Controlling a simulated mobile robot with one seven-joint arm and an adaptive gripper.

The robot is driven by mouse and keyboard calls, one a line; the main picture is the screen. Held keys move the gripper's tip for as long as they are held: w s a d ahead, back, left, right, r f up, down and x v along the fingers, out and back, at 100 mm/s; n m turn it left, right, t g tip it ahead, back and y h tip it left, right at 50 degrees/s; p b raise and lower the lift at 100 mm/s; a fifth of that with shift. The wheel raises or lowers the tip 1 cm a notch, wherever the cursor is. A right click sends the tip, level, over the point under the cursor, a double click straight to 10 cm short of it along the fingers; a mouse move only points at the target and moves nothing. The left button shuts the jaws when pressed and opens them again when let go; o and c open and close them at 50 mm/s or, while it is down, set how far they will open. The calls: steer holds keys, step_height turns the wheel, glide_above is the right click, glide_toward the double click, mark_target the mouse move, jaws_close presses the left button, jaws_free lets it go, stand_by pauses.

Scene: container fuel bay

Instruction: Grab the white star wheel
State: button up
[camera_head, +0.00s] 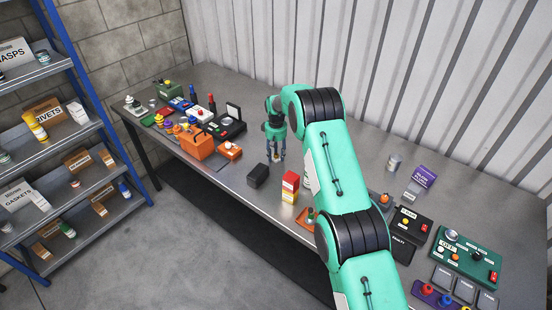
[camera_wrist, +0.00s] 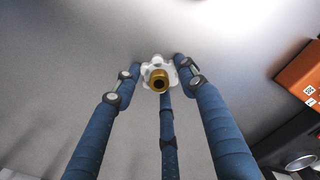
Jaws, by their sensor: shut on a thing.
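The white star wheel (camera_wrist: 148,74) shows in the wrist view, a small white lobed knob with a brass hub and dark bore in its centre. My gripper (camera_wrist: 160,75) has blue fingers closed around it, with the fingertips at its rim. In the head view my gripper (camera_head: 276,160) points down over the grey bench top, in the clear patch behind the black box. The wheel is too small to make out well there, between the fingertips. I cannot tell whether the wheel touches the bench.
A black box (camera_head: 258,175) and a red and yellow carton (camera_head: 290,187) stand in front of my gripper on the bench (camera_head: 335,125). An orange box (camera_head: 197,144) and several small parts crowd the left. Control panels (camera_head: 466,256) lie at the right. A corrugated wall rises behind.

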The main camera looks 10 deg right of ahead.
steer(key=shift+r, duration=0.1)
steer(key=shift+r, duration=1.65)
steer(key=s, duration=0.5)
steer(key=s+d+r, duration=0.1)
steer(key=s, duration=1)
steer(key=shift+d+r+b, duration=0.2)
steer(key=shift+r+b, duration=0.05)
steer(key=shift+b, duration=0.1)
